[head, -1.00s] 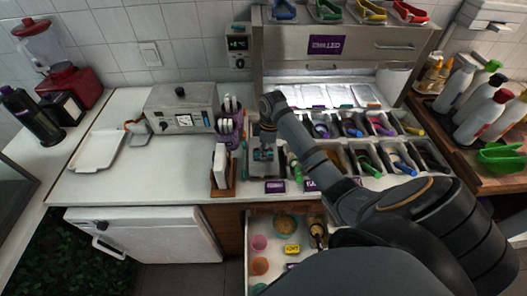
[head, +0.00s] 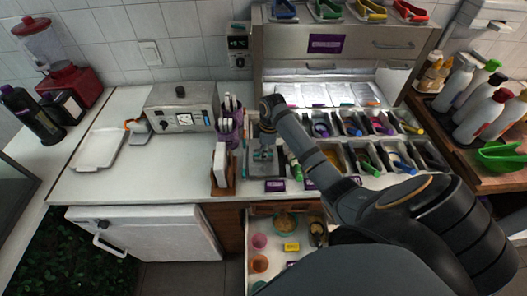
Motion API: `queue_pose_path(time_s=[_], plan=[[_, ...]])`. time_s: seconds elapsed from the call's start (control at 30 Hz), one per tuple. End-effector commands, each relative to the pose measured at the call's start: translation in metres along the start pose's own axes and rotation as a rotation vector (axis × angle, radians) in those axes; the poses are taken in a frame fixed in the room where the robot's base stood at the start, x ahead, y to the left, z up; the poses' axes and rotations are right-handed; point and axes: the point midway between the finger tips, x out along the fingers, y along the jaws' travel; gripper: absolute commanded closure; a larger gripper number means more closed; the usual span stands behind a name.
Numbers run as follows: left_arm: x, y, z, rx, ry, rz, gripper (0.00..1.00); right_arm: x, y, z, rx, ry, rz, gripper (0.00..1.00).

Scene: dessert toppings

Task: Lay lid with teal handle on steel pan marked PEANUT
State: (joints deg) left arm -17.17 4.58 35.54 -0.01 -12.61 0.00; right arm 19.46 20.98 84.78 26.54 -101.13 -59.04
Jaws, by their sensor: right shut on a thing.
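My right gripper (head: 263,153) points down over the front-left pan position of the topping rail, below my dark right wrist. It is shut on the teal handle of a grey lid (head: 262,170), with bits of teal showing at the fingertips. The lid is over the front-left steel pan, whose opening is hidden under the lid and gripper. I cannot tell whether the lid touches the pan rim. A purple label (head: 275,185) is on the rail's front below it; its writing is too small to read. My left gripper is not in view.
Open pans with coloured-handled tools (head: 365,158) fill the rail to the right. A purple cup of utensils (head: 228,130) and a wooden holder (head: 222,187) stand close on the left. An open drawer (head: 250,243) is below. The left counter has free room.

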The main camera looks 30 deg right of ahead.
Motion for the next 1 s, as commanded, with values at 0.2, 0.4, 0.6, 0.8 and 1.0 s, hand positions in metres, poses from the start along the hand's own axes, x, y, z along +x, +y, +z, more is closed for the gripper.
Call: queue_pose_path(time_s=[0.2,0.4,0.6,0.8,1.0], plan=[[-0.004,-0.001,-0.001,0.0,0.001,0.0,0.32,-0.001,0.0,0.0,-0.001,0.001,0.001,1.0],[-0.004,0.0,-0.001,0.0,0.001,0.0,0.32,0.0,0.0,0.0,-0.001,0.0,0.001,1.0],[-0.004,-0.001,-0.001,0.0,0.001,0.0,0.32,0.001,0.0,0.0,0.0,0.0,0.001,1.0],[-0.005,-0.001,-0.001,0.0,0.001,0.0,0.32,0.006,0.0,0.001,-0.001,0.0,0.0,1.0],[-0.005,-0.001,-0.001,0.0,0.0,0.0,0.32,0.01,0.0,0.001,-0.001,0.0,0.001,1.0]])
